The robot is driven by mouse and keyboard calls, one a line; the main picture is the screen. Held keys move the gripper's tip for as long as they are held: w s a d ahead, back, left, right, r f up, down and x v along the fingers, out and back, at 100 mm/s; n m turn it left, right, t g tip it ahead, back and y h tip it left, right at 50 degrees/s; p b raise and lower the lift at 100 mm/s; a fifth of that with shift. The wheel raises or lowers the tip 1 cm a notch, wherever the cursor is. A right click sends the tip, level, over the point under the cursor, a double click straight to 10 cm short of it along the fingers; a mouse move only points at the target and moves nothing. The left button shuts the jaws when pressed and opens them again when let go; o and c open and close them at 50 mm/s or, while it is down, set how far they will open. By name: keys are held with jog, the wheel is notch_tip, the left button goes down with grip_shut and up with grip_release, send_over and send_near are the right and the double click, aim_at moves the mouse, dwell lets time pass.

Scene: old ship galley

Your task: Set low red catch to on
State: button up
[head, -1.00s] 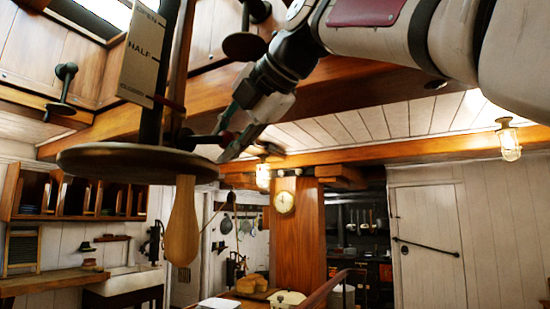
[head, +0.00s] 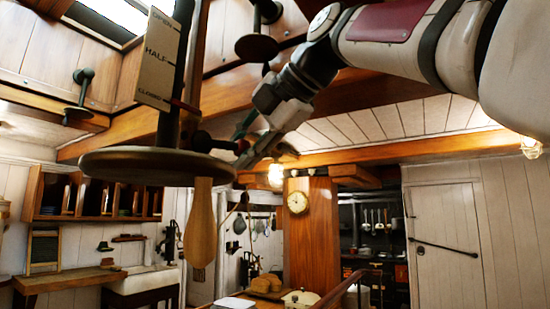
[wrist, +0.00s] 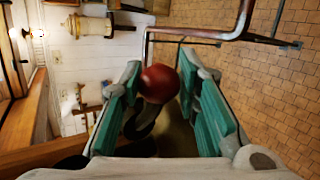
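The red catch knob (wrist: 160,83) is a round red ball on a dark stem, between my gripper's two teal fingers in the wrist view. In the head view the red knob (head: 241,146) shows at the right end of a dark lever (head: 215,142), just above the round wooden disc (head: 150,165). My gripper (wrist: 160,92) is open, one finger on each side of the knob. I cannot tell whether either finger touches it. In the head view my gripper (head: 250,143) reaches down to the knob from the upper right, and its fingertips are partly hidden.
A dark post (head: 178,60) carries a card (head: 158,60) marked with HALF, with a red pointer near its lower mark. A wooden paddle shape (head: 201,225) hangs below the disc. Ceiling beams (head: 400,152) and black wall fittings (head: 257,47) are close to my arm.

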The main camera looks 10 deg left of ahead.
jog(key=o, duration=0.3)
jog(key=shift+d, duration=0.1)
jog(key=v, duration=1.2)
